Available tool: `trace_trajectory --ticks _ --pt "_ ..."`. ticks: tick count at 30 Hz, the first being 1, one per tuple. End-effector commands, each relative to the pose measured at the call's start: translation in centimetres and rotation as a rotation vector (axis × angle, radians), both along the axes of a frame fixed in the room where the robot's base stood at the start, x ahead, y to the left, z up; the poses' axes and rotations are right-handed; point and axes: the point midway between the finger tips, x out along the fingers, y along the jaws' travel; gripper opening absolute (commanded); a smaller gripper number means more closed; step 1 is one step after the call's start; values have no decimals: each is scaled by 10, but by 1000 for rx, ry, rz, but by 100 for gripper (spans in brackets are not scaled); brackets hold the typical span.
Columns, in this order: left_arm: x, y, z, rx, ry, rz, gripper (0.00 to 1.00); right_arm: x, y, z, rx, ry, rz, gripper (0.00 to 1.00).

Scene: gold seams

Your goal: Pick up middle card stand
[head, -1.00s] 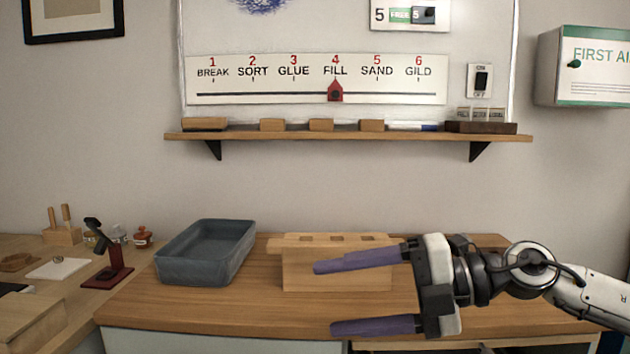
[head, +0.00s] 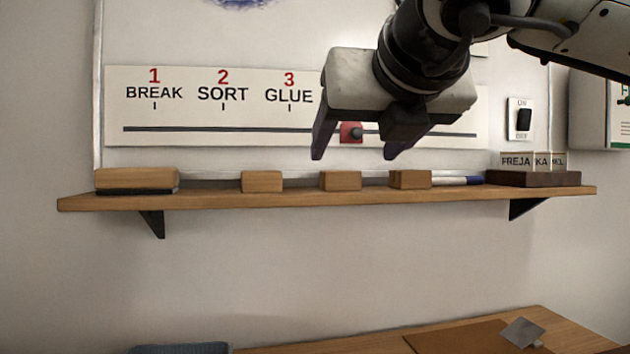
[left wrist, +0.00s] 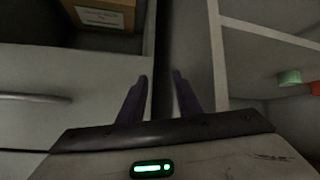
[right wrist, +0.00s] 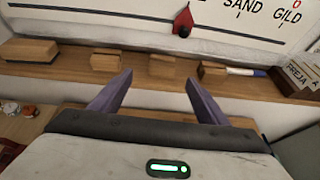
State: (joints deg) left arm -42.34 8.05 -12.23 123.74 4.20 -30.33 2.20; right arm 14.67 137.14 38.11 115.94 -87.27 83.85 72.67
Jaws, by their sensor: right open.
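The middle card stand (head: 340,180) is a small wooden block on the wall shelf. It stands between two similar blocks, the left card stand (head: 262,181) and the right card stand (head: 410,179). My right gripper (head: 355,153) is open and empty, its fingers pointing down above and in front of the middle and right stands. In the right wrist view the middle stand (right wrist: 161,65) shows between the fingertips, beyond them and not touched. My left gripper (left wrist: 160,77) is open and empty, low by white cabinet fronts; the head view does not show it.
The shelf (head: 300,196) also holds a dark-based eraser (head: 137,180) at left, a blue-and-white marker (head: 457,181) and a dark holder with name cards (head: 533,178) at right. The step chart with a red slider (head: 351,132) is behind my right gripper.

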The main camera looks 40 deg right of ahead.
Motion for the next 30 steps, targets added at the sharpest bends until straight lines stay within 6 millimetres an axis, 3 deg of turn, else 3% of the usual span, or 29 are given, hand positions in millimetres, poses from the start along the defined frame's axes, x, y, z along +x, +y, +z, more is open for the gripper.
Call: trace_trajectory --ticks 6,11,19,29,30 --pt "-9 -1 -9 -1 25 -1 31 26 -16 -14 3 5 1 69" --pt "-10 -1 -9 -1 26 -1 31 35 -21 -19 5 6 2 69" --pt "-9 -1 -9 -1 24 -1 31 65 -41 -32 5 8 3 69" --pt "-4 -1 -5 -2 12 -1 31 72 -45 -35 4 5 4 69" --pt "-4 -1 -4 -1 10 -1 31 72 -45 -35 4 5 4 64"
